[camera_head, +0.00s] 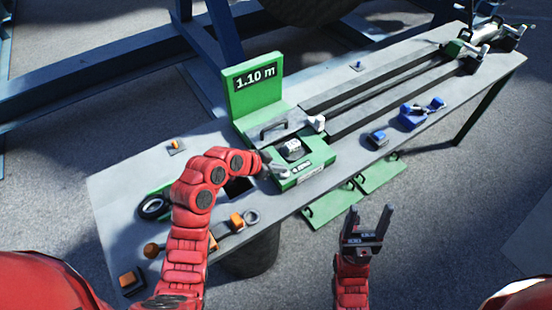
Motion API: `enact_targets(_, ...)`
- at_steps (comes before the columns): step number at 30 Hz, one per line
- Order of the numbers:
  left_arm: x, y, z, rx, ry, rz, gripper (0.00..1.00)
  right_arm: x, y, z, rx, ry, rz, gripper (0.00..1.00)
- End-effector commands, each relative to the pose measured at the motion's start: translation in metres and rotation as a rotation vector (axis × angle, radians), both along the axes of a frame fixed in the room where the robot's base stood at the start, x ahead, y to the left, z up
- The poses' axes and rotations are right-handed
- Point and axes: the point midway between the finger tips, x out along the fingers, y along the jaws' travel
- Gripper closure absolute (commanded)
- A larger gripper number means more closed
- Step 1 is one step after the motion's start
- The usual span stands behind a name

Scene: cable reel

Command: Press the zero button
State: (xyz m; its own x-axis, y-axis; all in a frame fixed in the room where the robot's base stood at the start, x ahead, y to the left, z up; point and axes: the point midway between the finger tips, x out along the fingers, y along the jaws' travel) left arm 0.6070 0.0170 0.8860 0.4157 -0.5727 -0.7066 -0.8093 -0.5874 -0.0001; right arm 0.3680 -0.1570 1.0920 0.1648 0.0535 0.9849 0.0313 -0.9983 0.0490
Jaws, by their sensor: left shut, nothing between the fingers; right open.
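A green measuring unit (316,156) sits on the table, with an upright green display panel (240,104) behind it reading "1.10 m". My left gripper (284,172) is shut and empty at the left front edge of the unit, by a label that seems to read "0 ZERO". Its fingertips are at or just over the unit; I cannot tell whether they touch it. The zero button is not clearly visible and may be hidden by the gripper. My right gripper (368,222) is open and empty, in front of the table's near edge.
The grey table (115,190) carries long rails (390,85) running to the back right. A blue tool (412,118) and a small blue block (377,138) lie right of the unit. Orange-and-black items (130,280) lie at the front left. Green flaps (332,205) hang at the near edge.

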Motion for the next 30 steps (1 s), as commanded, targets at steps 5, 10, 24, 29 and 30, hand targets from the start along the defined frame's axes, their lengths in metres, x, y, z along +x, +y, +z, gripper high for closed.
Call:
enact_targets(5, 0.0, 0.001, -0.007, 0.0, 0.002, 0.001, 1.0, 0.0, 0.0, 0.002, 0.0, 0.0, 0.0, 0.35)
enact_targets(10, 0.0, 0.001, -0.007, 0.0, 0.0, 0.001, 1.0, 0.0, 0.0, 0.002, 0.0, 0.0, 0.0, 0.35)
enact_targets(24, 0.0, 0.001, -0.034, 0.002, 0.002, 0.003, 1.0, 0.0, 0.0, -0.03, 0.0, 0.0, 0.0, 0.35)
enact_targets(29, -0.002, 0.002, -0.034, 0.007, 0.011, 0.002, 1.0, 0.0, 0.0, -0.028, 0.0, 0.0, 0.0, 0.35)
enact_targets(30, -0.002, 0.002, -0.035, 0.007, 0.013, 0.002, 1.0, 0.0, 0.0, -0.028, 0.0, 0.0, 0.0, 0.35)
